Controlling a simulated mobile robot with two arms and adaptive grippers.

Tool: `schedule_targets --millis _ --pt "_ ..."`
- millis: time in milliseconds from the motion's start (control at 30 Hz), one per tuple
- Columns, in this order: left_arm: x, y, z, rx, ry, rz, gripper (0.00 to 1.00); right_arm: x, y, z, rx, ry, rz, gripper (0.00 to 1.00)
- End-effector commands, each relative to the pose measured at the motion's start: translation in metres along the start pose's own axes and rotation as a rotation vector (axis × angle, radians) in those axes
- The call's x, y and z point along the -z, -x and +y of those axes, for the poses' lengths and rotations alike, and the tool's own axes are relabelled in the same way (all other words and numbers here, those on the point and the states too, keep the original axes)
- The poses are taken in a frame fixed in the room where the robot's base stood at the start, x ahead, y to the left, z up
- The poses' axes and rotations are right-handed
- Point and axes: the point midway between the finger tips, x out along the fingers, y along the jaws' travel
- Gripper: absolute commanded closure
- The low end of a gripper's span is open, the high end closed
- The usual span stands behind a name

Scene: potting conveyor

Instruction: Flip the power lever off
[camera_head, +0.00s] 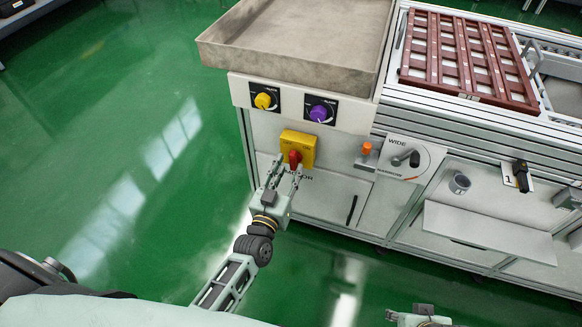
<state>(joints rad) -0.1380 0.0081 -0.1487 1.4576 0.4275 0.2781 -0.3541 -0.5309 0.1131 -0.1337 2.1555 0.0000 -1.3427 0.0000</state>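The power lever (295,157) is a red handle on a yellow plate (299,143), on the front of the machine cabinet. My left gripper (284,172) is just below the red lever, with its two fingers apart and pointing up at it. The fingertips reach the lever's lower end; I cannot tell whether they touch it. A label under the plate is partly hidden by the gripper.
A yellow knob (263,101) and a purple knob (319,113) sit above the lever, under a grey tray (305,33). Green floor (110,150) is clear at left.

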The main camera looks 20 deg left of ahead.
Motion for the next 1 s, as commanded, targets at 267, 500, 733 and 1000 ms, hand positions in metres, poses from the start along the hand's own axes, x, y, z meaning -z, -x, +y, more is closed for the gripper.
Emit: schedule_targets --millis 267,500,733,1000 --pt "-0.001 -0.024 0.0 0.0 0.0 -0.001 0.67 0.003 0.017 0.001 -0.002 -0.001 0.009 0.6" --pt "-0.001 -0.024 0.0 0.0 0.0 -0.002 0.67 0.003 0.018 0.001 -0.002 -0.001 0.008 0.6" --pt "-0.001 -0.024 0.0 0.0 0.0 -0.002 0.87 0.003 0.018 0.001 -0.002 -0.002 0.008 0.6" --pt "-0.001 -0.024 0.0 0.0 0.0 -0.002 1.0 0.003 0.017 0.001 -0.002 -0.002 0.008 0.6"
